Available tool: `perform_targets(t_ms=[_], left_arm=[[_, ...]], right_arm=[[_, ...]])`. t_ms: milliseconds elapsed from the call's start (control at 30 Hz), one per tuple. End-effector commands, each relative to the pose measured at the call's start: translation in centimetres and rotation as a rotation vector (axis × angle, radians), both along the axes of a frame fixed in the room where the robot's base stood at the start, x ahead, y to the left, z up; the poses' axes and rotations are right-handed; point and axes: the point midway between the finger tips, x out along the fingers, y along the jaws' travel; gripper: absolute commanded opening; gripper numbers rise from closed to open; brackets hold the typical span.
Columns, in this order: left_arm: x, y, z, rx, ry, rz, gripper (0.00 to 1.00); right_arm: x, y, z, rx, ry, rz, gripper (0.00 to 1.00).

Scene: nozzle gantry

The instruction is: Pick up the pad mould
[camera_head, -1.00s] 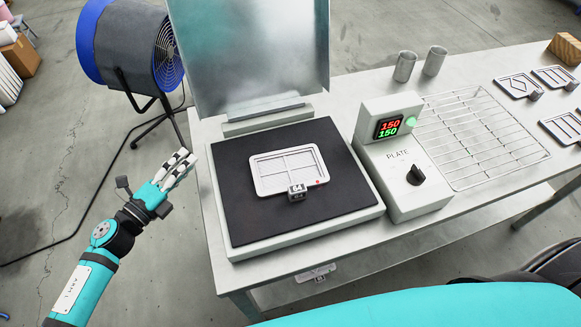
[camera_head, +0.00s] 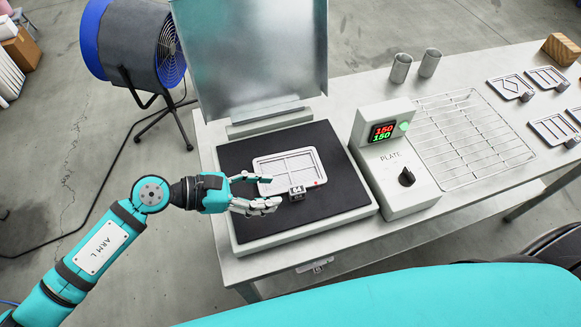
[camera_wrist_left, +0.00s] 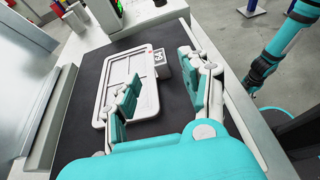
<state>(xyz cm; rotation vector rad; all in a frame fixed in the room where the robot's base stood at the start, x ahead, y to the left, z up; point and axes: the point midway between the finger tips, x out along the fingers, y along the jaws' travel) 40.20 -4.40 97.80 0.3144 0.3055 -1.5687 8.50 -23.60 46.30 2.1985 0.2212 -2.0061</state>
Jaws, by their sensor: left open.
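The pad mould (camera_head: 290,164) is a flat light-grey frame with inner bars, a red dot and a small dark block (camera_head: 297,191) on its near edge. It lies on the black hot plate (camera_head: 243,222). My left gripper (camera_head: 274,192) is open and empty over the near left part of the plate, with its fingers pointing right toward the block. In the left wrist view, the mould (camera_wrist_left: 115,75) lies beyond the open left gripper (camera_wrist_left: 160,92), and the block (camera_wrist_left: 161,64) shows between the fingers, just ahead of the tips. My right gripper is not visible.
The raised metal lid (camera_head: 250,60) stands behind the plate. The control box (camera_head: 395,165), reading 150, is to its right, followed by a wire rack (camera_head: 470,140). Two metal cups (camera_head: 401,68) and other moulds (camera_head: 512,86) stand farther right. A blue fan (camera_head: 130,50) is at back left.

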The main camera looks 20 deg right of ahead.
Motion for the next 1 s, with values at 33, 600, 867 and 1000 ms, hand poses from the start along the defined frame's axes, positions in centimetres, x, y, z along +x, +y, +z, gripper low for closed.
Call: perform_targets(t_ms=[33,600,867,1000], left_arm=[[0.0,-0.7,0.0,-0.002,0.002,0.002,0.46],[0.0,-6.1,-2.2,-0.001,0.002,0.003,0.46],[0.0,-6.3,-2.5,0.0,0.001,0.003,0.45],[0.0,-6.3,-2.4,0.0,0.001,0.003,0.27]], right_arm=[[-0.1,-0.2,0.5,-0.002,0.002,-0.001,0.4],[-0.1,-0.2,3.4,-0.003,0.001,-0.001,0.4],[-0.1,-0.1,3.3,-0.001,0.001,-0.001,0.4],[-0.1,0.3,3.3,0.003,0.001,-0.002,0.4]])
